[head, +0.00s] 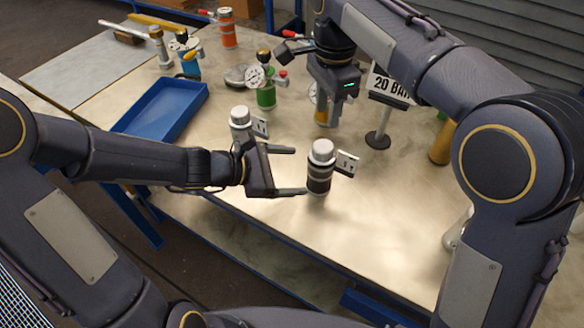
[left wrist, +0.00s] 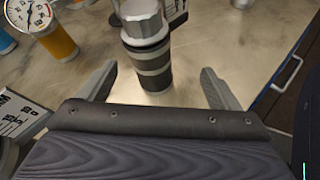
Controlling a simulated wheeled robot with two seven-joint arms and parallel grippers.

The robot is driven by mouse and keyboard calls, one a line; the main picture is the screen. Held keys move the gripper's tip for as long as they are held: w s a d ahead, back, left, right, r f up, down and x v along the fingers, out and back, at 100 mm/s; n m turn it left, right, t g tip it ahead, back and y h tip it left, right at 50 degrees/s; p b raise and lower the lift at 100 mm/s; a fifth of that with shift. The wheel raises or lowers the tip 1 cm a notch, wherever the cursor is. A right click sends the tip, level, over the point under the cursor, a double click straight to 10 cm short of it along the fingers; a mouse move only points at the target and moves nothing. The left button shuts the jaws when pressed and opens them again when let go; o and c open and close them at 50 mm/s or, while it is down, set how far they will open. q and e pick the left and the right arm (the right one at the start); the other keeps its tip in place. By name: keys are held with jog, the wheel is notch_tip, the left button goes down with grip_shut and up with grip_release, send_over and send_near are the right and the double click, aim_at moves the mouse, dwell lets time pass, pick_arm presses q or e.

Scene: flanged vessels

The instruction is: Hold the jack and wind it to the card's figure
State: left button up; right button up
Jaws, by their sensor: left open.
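A dark, grey-banded cylinder with a silver faceted cap (head: 319,178), apparently the jack, stands upright on the table. My left gripper (head: 298,171) is open just left of it, its fingers pointing at it. In the left wrist view the cylinder (left wrist: 152,72) stands between and beyond the open fingers (left wrist: 158,76), with no clear contact. The card (head: 390,87) on a stand reads "20 BA", its end hidden by my right arm. My right gripper (head: 327,108) points down at a yellow-orange vessel, which it partly hides; its jaw state is unclear.
A similar silver-capped cylinder (head: 240,119) stands behind my left gripper. A blue tray (head: 196,103) lies at left. A green vessel with a gauge (head: 266,96) and an orange canister (head: 228,30) stand farther back. The table's front is clear.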

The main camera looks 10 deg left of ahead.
aim_at(308, 169)
pick_arm(q)
jog(key=shift+w+d+f+n, duration=0.2)
jog(key=shift+w+f+n, duration=0.65)
jog(key=shift+n, duration=0.35)
jog(key=shift+w+d+f+t, duration=0.15)
jog(key=shift+d+f+t, duration=0.05)
jog(key=shift+t, duration=0.1)
jog(key=x, duration=0.7)
jog(key=shift+d, duration=0.2)
jog(key=c, duration=1.6)
